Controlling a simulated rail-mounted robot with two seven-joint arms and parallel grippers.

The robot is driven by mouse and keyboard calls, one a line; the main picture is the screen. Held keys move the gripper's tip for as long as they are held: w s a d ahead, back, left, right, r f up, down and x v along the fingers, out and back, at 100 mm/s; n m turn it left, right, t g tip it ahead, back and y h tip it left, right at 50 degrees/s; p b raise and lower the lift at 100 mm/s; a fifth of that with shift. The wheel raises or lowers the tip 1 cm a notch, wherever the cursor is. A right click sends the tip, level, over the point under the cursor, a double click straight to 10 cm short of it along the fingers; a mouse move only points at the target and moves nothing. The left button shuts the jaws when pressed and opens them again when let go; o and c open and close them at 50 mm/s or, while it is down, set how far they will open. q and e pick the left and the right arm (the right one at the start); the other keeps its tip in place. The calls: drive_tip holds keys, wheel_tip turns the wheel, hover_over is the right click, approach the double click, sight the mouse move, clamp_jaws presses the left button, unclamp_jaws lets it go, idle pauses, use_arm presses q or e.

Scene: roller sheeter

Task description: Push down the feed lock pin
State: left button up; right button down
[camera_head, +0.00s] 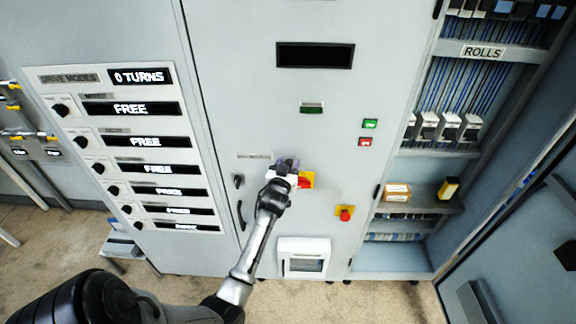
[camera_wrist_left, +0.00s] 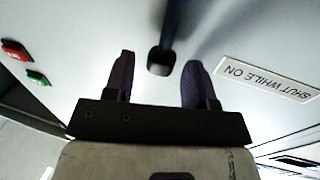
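My left gripper (camera_head: 287,164) is in front of the grey cabinet front, left of a red rotary switch on a yellow plate (camera_head: 307,181), which it partly covers. In the left wrist view its two dark fingers (camera_wrist_left: 158,66) are spread apart. A dark bar with a squarish end (camera_wrist_left: 161,62) shows between them; I cannot tell whether they touch it. No part is labelled as the feed lock pin, and I cannot tell whether this bar is it. My right gripper is not in view.
The "SHUT WHILE ON" label (camera_wrist_left: 268,79) is on the cabinet beside the fingers. A dark door handle (camera_head: 241,215) is lower left. A red emergency button (camera_head: 345,214) and green button (camera_head: 370,123) are to the right. A drive modes panel (camera_head: 70,77) stands left, shelves marked ROLLS (camera_head: 482,52) right.

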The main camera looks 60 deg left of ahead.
use_arm(q)
clamp_jaws()
idle(0.3)
wheel_tip(320, 180, down, 6)
drive_tip(key=b, duration=0.3)
drive_tip(key=shift+r, duration=0.1)
drive_tip(key=shift+c, duration=1.7)
unclamp_jaws()
drive_tip(key=o, duration=0.4)
drive_tip(key=shift+r, duration=0.1)
drive_tip(key=shift+d, duration=0.1)
